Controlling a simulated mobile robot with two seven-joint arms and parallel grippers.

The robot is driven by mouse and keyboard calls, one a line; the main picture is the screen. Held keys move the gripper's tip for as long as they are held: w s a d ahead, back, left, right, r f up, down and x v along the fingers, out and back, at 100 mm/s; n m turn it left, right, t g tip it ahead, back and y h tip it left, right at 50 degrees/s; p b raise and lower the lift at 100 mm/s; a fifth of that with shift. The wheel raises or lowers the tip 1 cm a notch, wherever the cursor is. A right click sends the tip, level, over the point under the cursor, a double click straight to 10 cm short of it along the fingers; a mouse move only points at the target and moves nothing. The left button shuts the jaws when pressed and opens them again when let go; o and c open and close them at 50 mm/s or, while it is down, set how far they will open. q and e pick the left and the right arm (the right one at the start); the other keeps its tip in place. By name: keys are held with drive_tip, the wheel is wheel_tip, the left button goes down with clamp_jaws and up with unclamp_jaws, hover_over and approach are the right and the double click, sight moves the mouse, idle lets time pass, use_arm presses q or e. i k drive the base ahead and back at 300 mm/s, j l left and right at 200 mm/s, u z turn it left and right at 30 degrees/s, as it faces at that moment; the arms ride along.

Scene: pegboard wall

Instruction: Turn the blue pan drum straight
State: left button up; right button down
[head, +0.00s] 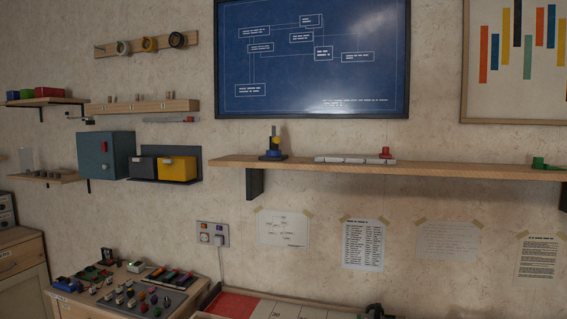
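A small device with a round dark blue drum at its foot (272,155) stands on the long wooden shelf, near its left end. A yellow round part (276,143) and a thin dark upright sit above the blue drum. It is small in the head view, and I cannot tell which way the drum is turned. Neither of my grippers can be made out. A dark shape (376,311) is cut off by the bottom edge, and I cannot tell what it is.
The long shelf (440,170) also holds a pale bar (345,160), a red piece (386,154) and a green piece (540,163). A control desk (160,290) stands at the lower left. A tray with a red section (233,305) lies at the bottom.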

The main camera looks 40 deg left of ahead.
sight(274, 151)
drive_tip(key=j+u, duration=0.1)
drive_tip(key=u, duration=0.65)
drive_tip(key=j+u, duration=0.1)
drive_tip(key=u, duration=0.3)
drive_tip(key=j+z, duration=0.5)
drive_tip(key=j, duration=0.8)
drive_tip(key=l+u, duration=0.3)
drive_tip(key=l, duration=0.5)
drive_tip(key=l+u, duration=0.35)
drive_tip(key=l, duration=0.5)
drive_tip(key=k+l+u, duration=0.1)
drive_tip(key=l+u, duration=0.2)
drive_tip(key=l, duration=0.55)
